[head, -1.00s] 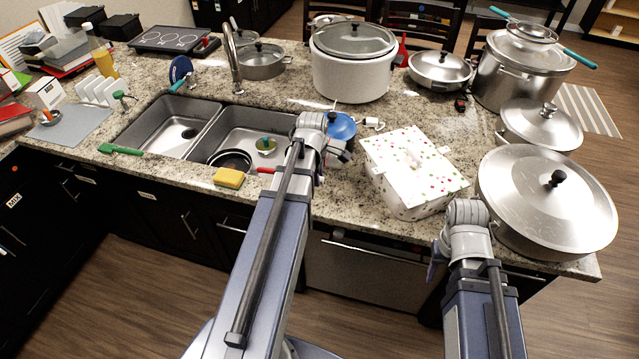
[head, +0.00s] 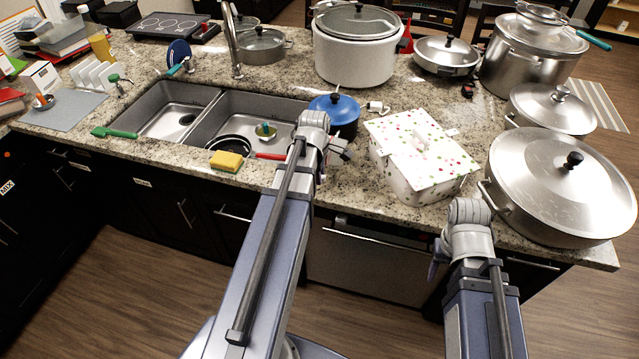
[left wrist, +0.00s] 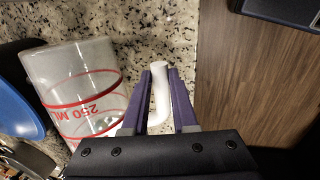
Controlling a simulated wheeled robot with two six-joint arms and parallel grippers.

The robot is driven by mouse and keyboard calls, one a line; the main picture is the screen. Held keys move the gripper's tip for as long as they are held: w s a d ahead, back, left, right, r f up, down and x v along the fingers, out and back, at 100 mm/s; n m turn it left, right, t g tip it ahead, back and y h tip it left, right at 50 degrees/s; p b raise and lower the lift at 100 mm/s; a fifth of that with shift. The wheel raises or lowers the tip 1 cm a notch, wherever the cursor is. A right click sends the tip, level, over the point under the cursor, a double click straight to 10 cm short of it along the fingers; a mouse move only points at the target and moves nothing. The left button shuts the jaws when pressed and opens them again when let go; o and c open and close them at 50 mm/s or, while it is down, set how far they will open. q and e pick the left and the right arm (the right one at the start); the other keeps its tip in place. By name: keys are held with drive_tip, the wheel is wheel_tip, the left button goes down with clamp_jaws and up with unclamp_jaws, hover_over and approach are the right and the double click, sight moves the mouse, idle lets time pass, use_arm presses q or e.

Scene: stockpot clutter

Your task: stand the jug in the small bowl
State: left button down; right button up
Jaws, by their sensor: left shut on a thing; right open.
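The jug (left wrist: 75,85) is clear, with red bands and a 250 ML mark, and has a white handle (left wrist: 160,100). In the left wrist view it lies across the picture's left half over the speckled counter. My left gripper (left wrist: 160,78) is shut on the handle. In the head view my left gripper (head: 338,150) is over the counter's front edge, right of the sink, and the jug is hidden or cannot be made out. My right gripper (head: 436,262) is open, low before the counter, mostly hidden by its wrist. I cannot surely pick out the small bowl.
A blue pot (head: 342,108) stands just behind my left gripper. A dotted white box (head: 420,150) sits to its right, then a big lidded pan (head: 560,180). The sink (head: 215,118) holds a dark pan. A yellow sponge (head: 226,161) lies on the front edge.

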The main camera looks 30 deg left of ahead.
use_arm(q)
drive_tip(key=b+x, duration=0.2)
drive_tip(key=x, duration=0.1)
drive_tip(key=shift+s+d+f, duration=0.1)
drive_tip(key=shift+s+f, duration=0.05)
drive_tip(key=shift+s, duration=0.1)
drive_tip(key=c, duration=1)
unclamp_jaws()
drive_tip(key=p+v, duration=1.1)
drive_tip(key=v, duration=0.1)
drive_tip(key=shift+r+p, duration=0.2)
drive_tip(key=shift+p, duration=0.1)
